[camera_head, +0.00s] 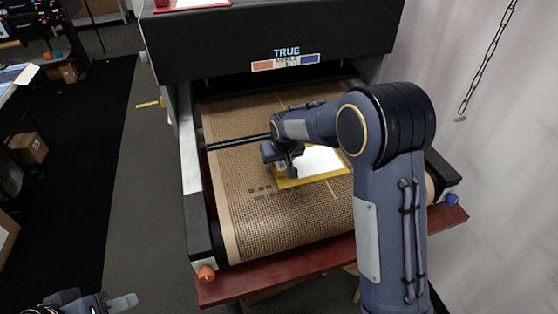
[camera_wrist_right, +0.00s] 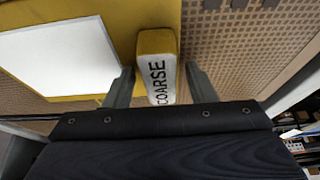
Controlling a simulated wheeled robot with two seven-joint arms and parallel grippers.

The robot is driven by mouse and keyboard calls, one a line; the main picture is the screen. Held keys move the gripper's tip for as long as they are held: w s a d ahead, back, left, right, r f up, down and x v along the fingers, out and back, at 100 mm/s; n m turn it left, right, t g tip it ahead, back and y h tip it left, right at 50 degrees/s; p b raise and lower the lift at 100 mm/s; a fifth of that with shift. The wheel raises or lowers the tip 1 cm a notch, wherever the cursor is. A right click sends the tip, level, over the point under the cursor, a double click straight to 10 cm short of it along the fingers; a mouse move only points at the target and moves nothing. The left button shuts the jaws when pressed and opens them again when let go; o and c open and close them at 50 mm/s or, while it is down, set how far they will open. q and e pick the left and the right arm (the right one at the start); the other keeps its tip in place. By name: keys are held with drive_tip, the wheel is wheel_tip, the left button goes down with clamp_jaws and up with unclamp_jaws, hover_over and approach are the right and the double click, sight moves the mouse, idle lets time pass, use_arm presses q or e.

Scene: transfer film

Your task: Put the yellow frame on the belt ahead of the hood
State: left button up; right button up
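The yellow frame (camera_head: 312,180), with a white panel inside, lies on the brown mesh belt (camera_head: 240,195) in front of the dark hood (camera_head: 262,40). In the right wrist view the frame (camera_wrist_right: 130,20) has a handle (camera_wrist_right: 157,65) labelled COARSE. My right gripper (camera_wrist_right: 158,85) is open, one finger on each side of this handle, with a narrow gap at each side. In the head view the right gripper (camera_head: 280,168) is at the frame's left end and partly hides the handle. My left gripper (camera_head: 115,303) is at the bottom left, away from the belt, partly cut off.
A dark bar (camera_head: 238,143) crosses the belt between frame and hood. An orange knob (camera_head: 206,272) and a blue knob (camera_head: 452,199) sit at the belt's front corners. A dark red ledge (camera_head: 300,266) runs along the front. Chain (camera_head: 487,60) hangs at right.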

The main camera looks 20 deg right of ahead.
drive_tip(key=shift+r, duration=0.3)
drive_tip(key=v, duration=1.2)
drive_tip(key=s+d+r+m+y, duration=0.1)
drive_tip(key=s+d+y, duration=0.15)
drive_tip(key=s, duration=0.55)
drive_tip(key=s+d+r+m+y, duration=0.1)
drive_tip(key=s+d, duration=0.2)
drive_tip(key=s, duration=0.5)
drive_tip(key=s+a+f+t, duration=0.1)
drive_tip(key=s+a+f, duration=0.1)
drive_tip(key=s, duration=1.3)
drive_tip(key=shift+f, duration=0.65)
drive_tip(key=shift+a, duration=0.1)
